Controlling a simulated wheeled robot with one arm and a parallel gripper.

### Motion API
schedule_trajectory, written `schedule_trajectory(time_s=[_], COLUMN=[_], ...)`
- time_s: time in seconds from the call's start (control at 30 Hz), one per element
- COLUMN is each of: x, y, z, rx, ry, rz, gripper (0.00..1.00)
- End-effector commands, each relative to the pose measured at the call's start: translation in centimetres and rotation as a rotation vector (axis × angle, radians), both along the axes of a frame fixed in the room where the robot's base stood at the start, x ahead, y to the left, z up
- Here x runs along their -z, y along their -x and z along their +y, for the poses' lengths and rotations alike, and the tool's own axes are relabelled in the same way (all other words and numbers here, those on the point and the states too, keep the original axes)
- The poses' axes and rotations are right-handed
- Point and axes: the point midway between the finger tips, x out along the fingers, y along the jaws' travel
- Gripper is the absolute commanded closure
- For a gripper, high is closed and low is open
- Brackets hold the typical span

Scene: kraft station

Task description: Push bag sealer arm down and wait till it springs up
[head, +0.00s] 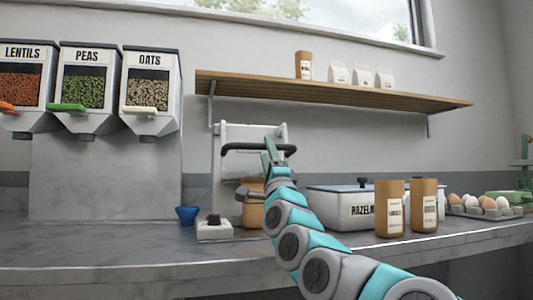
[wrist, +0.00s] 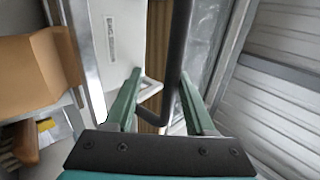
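The bag sealer (head: 237,133) is a pale upright frame on the counter against the back wall. Its arm is a black bar-shaped handle (head: 236,146) across the front, which appears raised near the top of the frame. My gripper (head: 269,147) is at this handle. In the wrist view the two green fingers of my gripper (wrist: 160,85) are apart, and the dark handle bar (wrist: 179,45) runs between them, closer to the right finger. I cannot tell whether either finger touches it. A brown bag (head: 252,213) stands low at the sealer, partly hidden by my arm.
A lidded white container (head: 325,205), brown bags (head: 390,210) and an egg tray (head: 484,210) stand to the right. A wooden shelf (head: 340,90) hangs above.

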Motion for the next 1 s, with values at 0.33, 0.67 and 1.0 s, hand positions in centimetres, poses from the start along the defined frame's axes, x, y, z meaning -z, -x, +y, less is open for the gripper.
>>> schedule_trajectory(time_s=[0.33, 0.67, 1.0], x=[0.7, 0.5, 0.6], y=[3.8, 8.8, 11.9], z=[-0.9, -2.5, -3.3], rx=[-0.005, -0.003, -0.002], ry=[0.001, 0.0, 0.002], rz=[0.003, 0.001, 0.0], gripper=[0.48, 0.48, 0.48])
